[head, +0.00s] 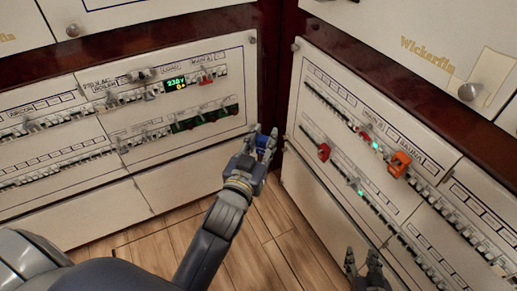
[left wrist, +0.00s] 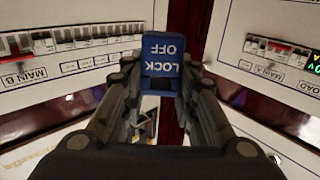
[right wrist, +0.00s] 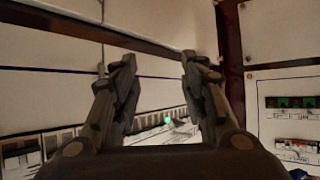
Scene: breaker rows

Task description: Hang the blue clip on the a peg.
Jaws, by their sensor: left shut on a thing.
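The blue clip (head: 265,142) is in the fingers of my left gripper (head: 262,138), in front of the dark corner between the two panels. In the left wrist view the blue clip (left wrist: 162,62) shows upside-down "LOCK OFF" lettering between both fingertips. It is held clear of both panels. My right gripper (head: 366,268) is low at the right, its fingers apart; in the right wrist view the fingers (right wrist: 158,75) are spread with nothing between them. I cannot make out which part is the a peg.
The left panel has breaker rows and a green display (head: 176,83). The right panel has breaker rows, a red piece (head: 323,152) and an orange piece (head: 399,164). Round knobs (head: 468,91) stick out above. The wooden floor (head: 275,235) is clear.

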